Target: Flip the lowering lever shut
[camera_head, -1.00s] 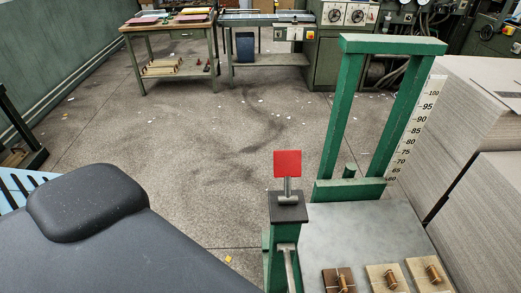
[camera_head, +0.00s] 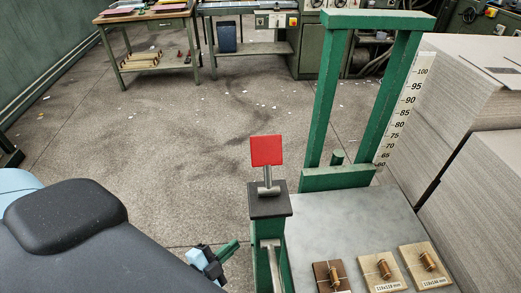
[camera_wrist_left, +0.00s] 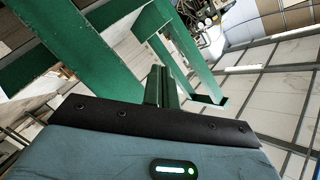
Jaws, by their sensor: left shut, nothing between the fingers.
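A green post (camera_head: 264,230) with a dark cap stands left of the grey platform. A red square plate (camera_head: 266,151) stands upright on a short metal stem on the cap. A silver bar (camera_head: 269,248) shows on the post below the cap; I cannot tell whether this or the red plate is the lowering lever. My left gripper (camera_head: 234,243) is shut and empty, low and just left of the post, its green fingers pointing toward it without visible contact. In the left wrist view its closed fingers (camera_wrist_left: 160,88) point toward green frame beams. My right gripper is not in view.
A green frame (camera_head: 321,110) with a height scale (camera_head: 402,115) stands behind the platform (camera_head: 350,215). Several wooden blocks (camera_head: 381,271) lie on the platform's front. Greyboard stacks (camera_head: 480,190) block the right. Open floor (camera_head: 160,150) lies to the left.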

